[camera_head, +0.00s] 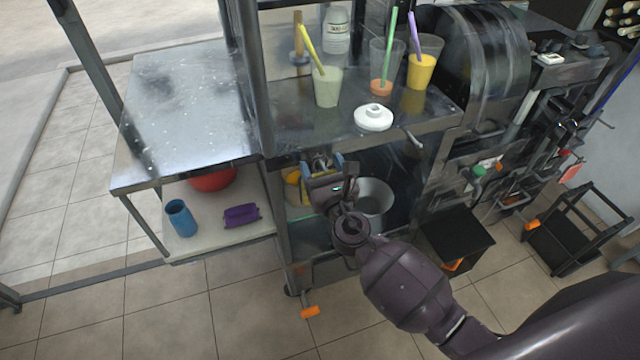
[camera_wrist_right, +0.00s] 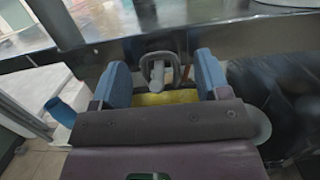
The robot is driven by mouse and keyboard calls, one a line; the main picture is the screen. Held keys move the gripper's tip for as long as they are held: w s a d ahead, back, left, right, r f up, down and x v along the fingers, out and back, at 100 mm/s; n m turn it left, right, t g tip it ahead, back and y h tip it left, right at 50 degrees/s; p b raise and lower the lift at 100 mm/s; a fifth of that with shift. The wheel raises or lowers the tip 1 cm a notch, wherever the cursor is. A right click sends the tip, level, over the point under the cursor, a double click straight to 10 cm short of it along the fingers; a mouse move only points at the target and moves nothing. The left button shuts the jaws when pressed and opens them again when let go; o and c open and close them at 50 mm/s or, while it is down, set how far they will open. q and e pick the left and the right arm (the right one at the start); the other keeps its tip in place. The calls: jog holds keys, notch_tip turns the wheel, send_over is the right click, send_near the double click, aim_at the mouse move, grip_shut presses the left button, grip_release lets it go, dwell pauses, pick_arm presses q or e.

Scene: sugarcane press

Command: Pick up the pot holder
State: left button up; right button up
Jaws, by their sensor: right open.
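My right gripper (camera_head: 322,172) reaches in under the metal counter, at the opening of the lower shelf. In the right wrist view its two blue fingers (camera_wrist_right: 163,76) are apart. A grey metal loop with a pale, rounded bar (camera_wrist_right: 158,70) shows between them, and they are not closed on it. I cannot tell for sure whether this loop is the pot holder. A yellow thing (camera_wrist_right: 165,98) shows low between the fingers, partly hidden by the gripper body. A purple item (camera_head: 241,214) lies on the left lower shelf, apart from the gripper. My left gripper is not in view.
The counter edge (camera_head: 400,132) lies just above my right gripper. A metal pot (camera_head: 374,195) stands close to its right. A blue cup (camera_head: 180,217) and a red bowl (camera_head: 212,180) are on the left lower shelf. Drink cups (camera_head: 327,88) stand on the counter.

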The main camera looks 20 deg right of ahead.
jog(key=shift+w, duration=0.35)
jog(key=c, duration=0.9)
jog(key=shift+r, duration=0.15)
